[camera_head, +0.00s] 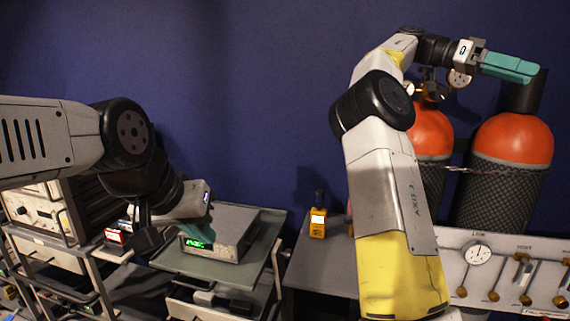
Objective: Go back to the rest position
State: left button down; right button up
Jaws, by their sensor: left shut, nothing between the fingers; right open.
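My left gripper (203,234) has teal fingers and hangs low at the left, in front of a grey box-shaped instrument (236,228) with a green lit display. It is shut and empty; I cannot tell whether it touches the instrument. My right arm rises from the lower right and bends over at the top. My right gripper (511,67) has teal fingers pointing right, high up in front of the gas cylinders. It holds nothing that I can see, and its fingers overlap from this angle.
Two orange-topped gas cylinders (514,140) stand behind my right arm, held by a chain. A gauge panel (510,270) is at the lower right. A yellow handheld device (318,221) stands on a grey table. The instrument rests on a cart tray (185,262). A rack (40,215) is at the left.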

jog(key=s+d+f+n+t+y, duration=0.2)
jog(key=d+f+n, duration=0.1)
jog(key=f, duration=0.3)
jog(key=s+d+f+n+t+y, duration=0.2)
jog(key=d+f, duration=0.1)
jog(key=f, duration=0.3)
notch_tip(320, 180, down, 8)
jog(key=a+f+n+t+y, duration=0.1)
jog(key=a+n+t+y, duration=0.2)
jog(key=n+t, duration=0.1)
jog(key=s+a+f+n+t+y, duration=0.15)
jog(key=a+n, duration=0.25)
jog(key=a, duration=0.5)
jog(key=a+f+n+t+y, duration=0.3)
jog(key=a+n, duration=0.1)
jog(key=a, duration=0.5)
jog(key=s+a+f+n+t+y, duration=0.1)
jog(key=s+a+n+t, duration=0.1)
jog(key=a, duration=0.7)
jog(key=s+a+n+t+y, duration=0.1)
jog(key=s+a+n, duration=0.4)
jog(key=a, duration=0.5)
jog(key=shift+s+a+f+t, duration=0.15)
jog(key=shift+s+f+t, duration=0.3)
jog(key=shift+s, duration=0.8)
